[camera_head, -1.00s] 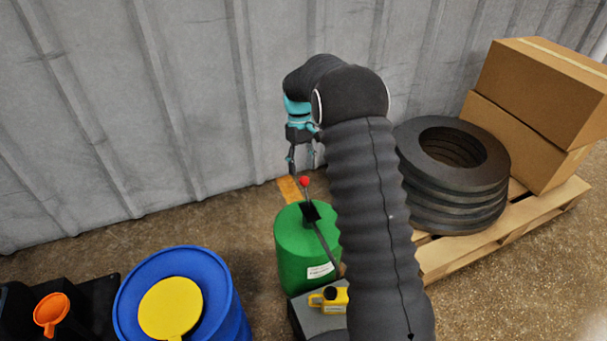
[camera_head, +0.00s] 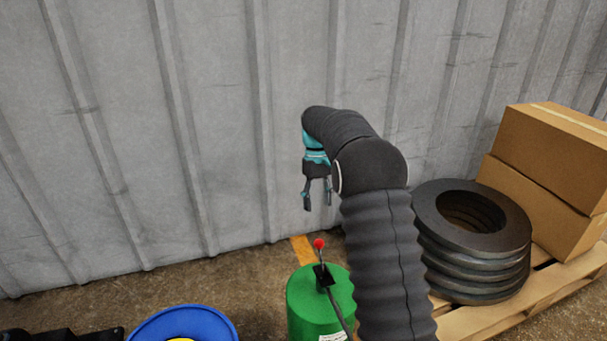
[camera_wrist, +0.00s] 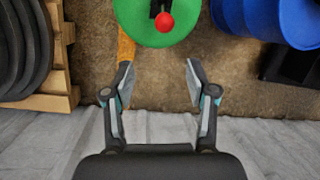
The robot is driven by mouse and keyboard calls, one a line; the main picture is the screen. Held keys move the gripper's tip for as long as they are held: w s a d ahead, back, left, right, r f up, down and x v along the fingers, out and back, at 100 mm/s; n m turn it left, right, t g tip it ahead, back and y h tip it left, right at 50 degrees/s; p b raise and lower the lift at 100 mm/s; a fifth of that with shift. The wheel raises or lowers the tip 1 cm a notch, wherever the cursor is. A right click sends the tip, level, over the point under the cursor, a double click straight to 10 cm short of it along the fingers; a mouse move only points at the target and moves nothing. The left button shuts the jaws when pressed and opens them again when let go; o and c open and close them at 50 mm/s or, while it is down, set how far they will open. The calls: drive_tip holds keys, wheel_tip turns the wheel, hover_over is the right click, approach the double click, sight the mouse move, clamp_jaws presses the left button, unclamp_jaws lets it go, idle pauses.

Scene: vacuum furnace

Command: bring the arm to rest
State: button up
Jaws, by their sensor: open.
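My gripper (camera_head: 318,200) hangs with its fingers pointing down, in front of the grey corrugated wall. It is open and empty, above and a little behind the green drum (camera_head: 312,300). A lever with a red knob (camera_head: 319,243) stands up from the drum's top, below my fingertips and apart from them. In the wrist view my two fingers (camera_wrist: 158,82) stand spread with nothing between them. The green drum (camera_wrist: 135,28) and the red knob (camera_wrist: 164,22) lie beyond the fingertips there.
A blue drum (camera_head: 150,330) stands at the lower left. Stacked black tires (camera_head: 435,205) and cardboard boxes (camera_head: 555,150) sit on a wooden pallet (camera_head: 560,290) at right. The corrugated wall (camera_head: 220,110) is close behind my gripper. A yellow floor strip (camera_head: 302,249) shows by the wall.

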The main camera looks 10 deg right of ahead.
wheel_tip(320, 180, down, 4)
drive_tip(key=s+m, duration=0.2)
drive_tip(key=s+r+m+t, duration=0.1)
drive_tip(key=s+r+t, duration=0.2)
drive_tip(key=s, duration=0.9)
drive_tip(key=s+d+r+m+t, duration=0.1)
drive_tip(key=s+r+t, duration=0.2)
drive_tip(key=s+r, duration=0.4)
drive_tip(key=s+d+r+m+t, duration=0.1)
drive_tip(key=s+r, duration=0.4)
drive_tip(key=s, duration=1.3)
drive_tip(key=shift+t, duration=0.9)
drive_tip(key=shift+s, duration=0.1)
